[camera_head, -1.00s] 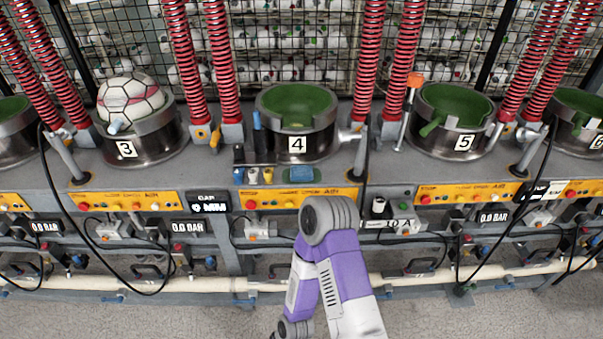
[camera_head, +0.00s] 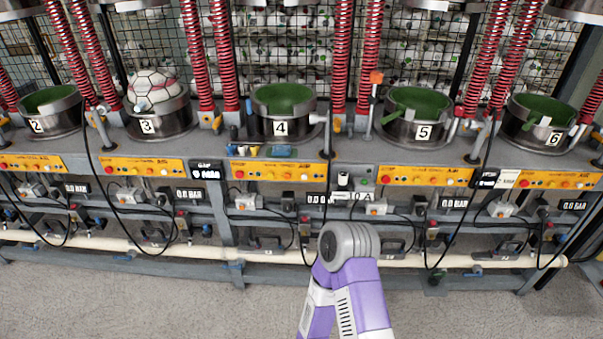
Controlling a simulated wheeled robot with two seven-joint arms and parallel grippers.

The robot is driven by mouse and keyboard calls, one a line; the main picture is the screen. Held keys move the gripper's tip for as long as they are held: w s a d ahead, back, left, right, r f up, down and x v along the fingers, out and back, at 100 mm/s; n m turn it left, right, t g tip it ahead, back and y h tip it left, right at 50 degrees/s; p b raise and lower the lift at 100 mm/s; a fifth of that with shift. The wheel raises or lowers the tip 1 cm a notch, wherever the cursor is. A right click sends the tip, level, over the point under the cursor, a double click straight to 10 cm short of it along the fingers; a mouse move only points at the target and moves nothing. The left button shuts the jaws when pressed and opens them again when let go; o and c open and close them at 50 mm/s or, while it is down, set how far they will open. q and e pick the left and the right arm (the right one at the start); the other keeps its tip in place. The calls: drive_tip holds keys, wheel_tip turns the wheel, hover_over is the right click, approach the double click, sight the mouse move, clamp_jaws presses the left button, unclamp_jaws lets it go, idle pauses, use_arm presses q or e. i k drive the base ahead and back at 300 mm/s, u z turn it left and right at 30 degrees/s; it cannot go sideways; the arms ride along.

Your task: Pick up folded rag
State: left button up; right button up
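A small blue folded item (camera_head: 282,150), which looks like the folded rag, lies on the grey bench just in front of the press marked 4 (camera_head: 284,112). It is above the yellow control strip and looks flat. It is small in the picture, so its folds cannot be made out. Neither of my grippers is in view. Only a purple and grey bent link of one of my arms shows at the bottom, right of centre, well below the bench top.
Small bottles (camera_head: 256,149) stand just left of the blue item. A ball (camera_head: 153,88) sits in press 3 (camera_head: 162,124). Press 5 (camera_head: 417,124) is to the right. Red springs (camera_head: 360,60) rise behind. Black cables hang along the front. The floor (camera_head: 150,305) in front is clear.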

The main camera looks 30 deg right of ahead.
sight(278, 149)
drive_tip(key=z, duration=1.15)
drive_tip(key=i, duration=0.85)
drive_tip(key=u, duration=0.3)
